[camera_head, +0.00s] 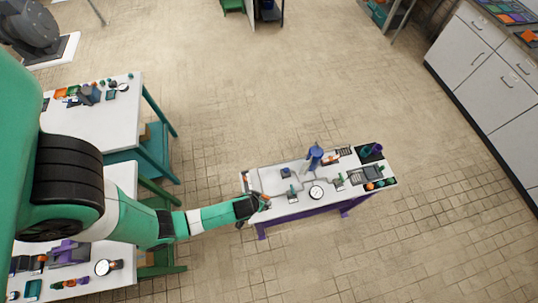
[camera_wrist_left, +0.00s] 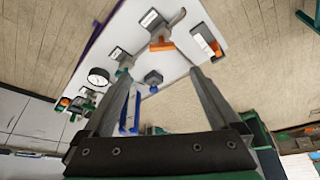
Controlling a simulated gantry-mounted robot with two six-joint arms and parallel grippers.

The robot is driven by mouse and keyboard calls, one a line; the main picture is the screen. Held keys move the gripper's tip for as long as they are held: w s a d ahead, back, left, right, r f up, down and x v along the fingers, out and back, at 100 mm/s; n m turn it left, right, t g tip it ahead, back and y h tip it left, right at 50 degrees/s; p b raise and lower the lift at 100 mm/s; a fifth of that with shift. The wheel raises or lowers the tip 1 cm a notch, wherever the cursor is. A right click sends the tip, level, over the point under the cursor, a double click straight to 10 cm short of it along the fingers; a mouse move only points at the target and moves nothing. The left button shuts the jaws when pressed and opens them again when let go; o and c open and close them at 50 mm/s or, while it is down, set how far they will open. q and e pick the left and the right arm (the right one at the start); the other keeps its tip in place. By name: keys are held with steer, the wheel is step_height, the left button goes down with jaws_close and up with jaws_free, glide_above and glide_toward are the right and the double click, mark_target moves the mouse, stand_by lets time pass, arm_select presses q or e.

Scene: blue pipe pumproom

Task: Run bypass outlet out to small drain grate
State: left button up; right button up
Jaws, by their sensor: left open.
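A white bench with purple legs (camera_head: 290,206) carries the small pipe fittings. My left gripper (camera_head: 262,203) is at the bench's left end in the head view. Its two fingers are open in the left wrist view (camera_wrist_left: 155,98), and I see nothing clamped between them. An orange-handled fitting (camera_wrist_left: 162,45) and a white and orange piece (camera_wrist_left: 207,42) lie beyond the fingers. A blue pipe piece (camera_wrist_left: 130,108) and a dark blue block (camera_wrist_left: 153,77) show nearer. A small dark slotted piece (camera_head: 344,151), possibly the grate, sits at the bench's back. I cannot tell which fitting is the bypass outlet.
A blue upright cylinder (camera_head: 314,157) and a round gauge (camera_head: 316,192) stand on the bench. Dark trays with coloured parts (camera_head: 380,184) are at its right end. Another white bench (camera_head: 95,120) stands at left.

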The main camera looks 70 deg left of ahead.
mark_target(264, 196)
arm_select(q)
steer(key=b+x, duration=1)
steer(key=x, duration=0.1)
steer(key=shift+s+d, duration=0.1)
steer(key=shift+s, duration=0.25)
steer(key=shift+w+f, duration=0.15)
steer(key=shift+f, duration=0.25)
steer(key=c, duration=1.4)
